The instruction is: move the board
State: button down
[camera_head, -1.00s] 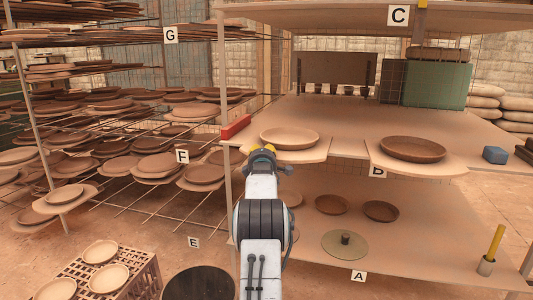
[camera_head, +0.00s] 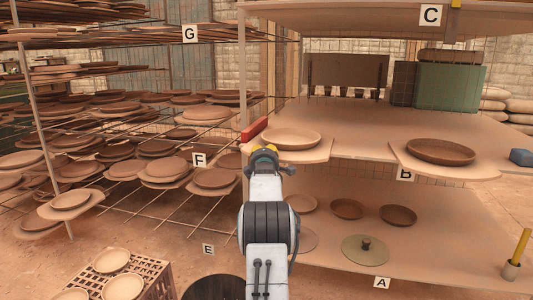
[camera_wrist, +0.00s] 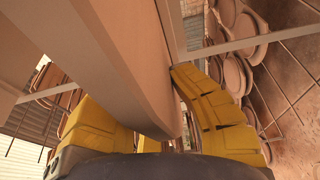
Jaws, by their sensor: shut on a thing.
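A pale board (camera_head: 318,152) juts from the front of the middle shelf, with a light round plate (camera_head: 292,138) on top. My gripper (camera_head: 268,158) is at the board's front left. In the wrist view the board (camera_wrist: 115,45) runs down between the two yellow fingers of my gripper (camera_wrist: 165,115), which are shut on it. The plate is not in the wrist view. A second board (camera_head: 408,168) with a dark brown plate (camera_head: 441,152) juts out farther right. I cannot tell whether the held board still touches the shelf.
A red block (camera_head: 254,130) lies at the shelf's left end, close to the plate, beside an upright post (camera_head: 242,85). Racks of plates (camera_head: 150,140) stand left. Bowls (camera_head: 346,209) sit on the lower shelf (camera_head: 330,245). A crate (camera_head: 150,275) stands low left.

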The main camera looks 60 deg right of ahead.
jog(key=shift+w, duration=0.15)
jog(key=c, duration=1.2)
grip_release()
jog(key=shift+o, duration=0.2)
jog(key=shift+a, duration=0.1)
jog(key=v, duration=1.2)
